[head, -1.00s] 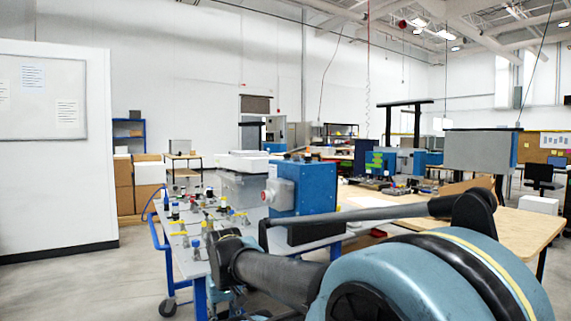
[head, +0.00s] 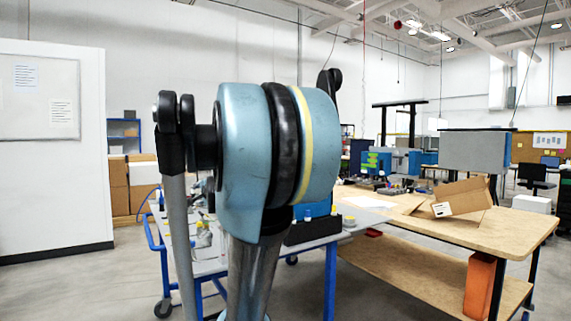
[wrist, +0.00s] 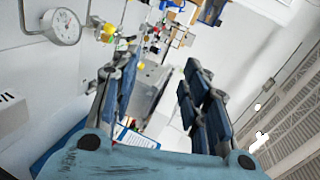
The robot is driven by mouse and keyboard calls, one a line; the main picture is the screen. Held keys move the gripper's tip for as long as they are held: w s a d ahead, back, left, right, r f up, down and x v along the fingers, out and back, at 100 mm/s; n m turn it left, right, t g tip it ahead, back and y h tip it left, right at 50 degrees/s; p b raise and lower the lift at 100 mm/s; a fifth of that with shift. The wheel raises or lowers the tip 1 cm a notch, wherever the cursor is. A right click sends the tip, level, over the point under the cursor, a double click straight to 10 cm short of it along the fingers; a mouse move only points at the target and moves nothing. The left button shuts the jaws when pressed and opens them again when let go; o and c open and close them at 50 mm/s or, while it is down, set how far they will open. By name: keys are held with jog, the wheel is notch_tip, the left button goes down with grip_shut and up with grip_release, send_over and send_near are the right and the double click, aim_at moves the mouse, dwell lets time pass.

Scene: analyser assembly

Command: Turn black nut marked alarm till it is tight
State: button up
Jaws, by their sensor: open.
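I cannot make out the black nut marked alarm in either view. Small fittings with yellow, red and blue parts (wrist: 150,38) show small and blurred at the top of the wrist view.
A wooden bench (head: 530,224) stands to the right, with an open cardboard box (head: 462,199) on it and an orange bin (head: 480,285) below. A white partition (head: 50,200) stands at the left. The floor between partition and table is clear.

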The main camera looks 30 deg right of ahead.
jog(key=w+d+r+m+t+h, duration=0.1)
jog(key=w+d+r+m+h, duration=0.4)
jog(key=d+m, duration=0.35)
jog(key=w+d+r+m+t+h, duration=0.1)
jog(key=w+d+r+m+h, duration=0.2)
jog(key=d+r+m+h, duration=0.35)
jog(key=shift+w+d+f+m+g+h, duration=0.1)
jog(key=shift+d+m+g+h, duration=1.35)
jog(key=shift+d+m, duration=2.95)
jog(key=shift+w+d+f+m+g+h, duration=0.1)
jog(key=shift+d+m+g+h, duration=1.25)
jog(key=shift+d, duration=5.35)
jog(key=shift+w+d+f+m+g+h, duration=0.1)
jog(key=shift+d+m+g+h, duration=0.35)
jog(key=shift+d+m+g, duration=3.1)
jog(key=d+t, duration=0.2)
jog(key=d, duration=0.2)
jog(key=shift+m, duration=0.3)
